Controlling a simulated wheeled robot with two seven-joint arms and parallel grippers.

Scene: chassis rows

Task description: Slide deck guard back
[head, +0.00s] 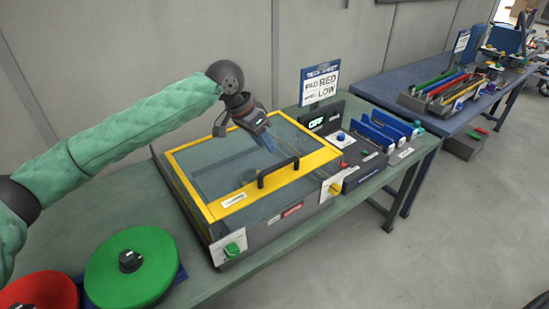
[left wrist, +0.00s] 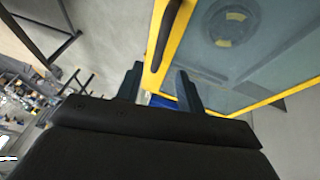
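The deck guard (head: 210,211) is a clear panel in a yellow frame, lying over a grey machine on the green bench. It also shows in the left wrist view (left wrist: 177,45). Its black bar handle (head: 278,171) stands on the front right part of the frame, and the handle shows in the left wrist view (left wrist: 163,38) beyond my fingertips. My right gripper is out of view.
A control box (head: 352,178) with blue dividers adjoins the machine's right side. Green (head: 130,268) and red (head: 42,290) discs lie at the near left. A blue table (head: 392,88) holds more parts.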

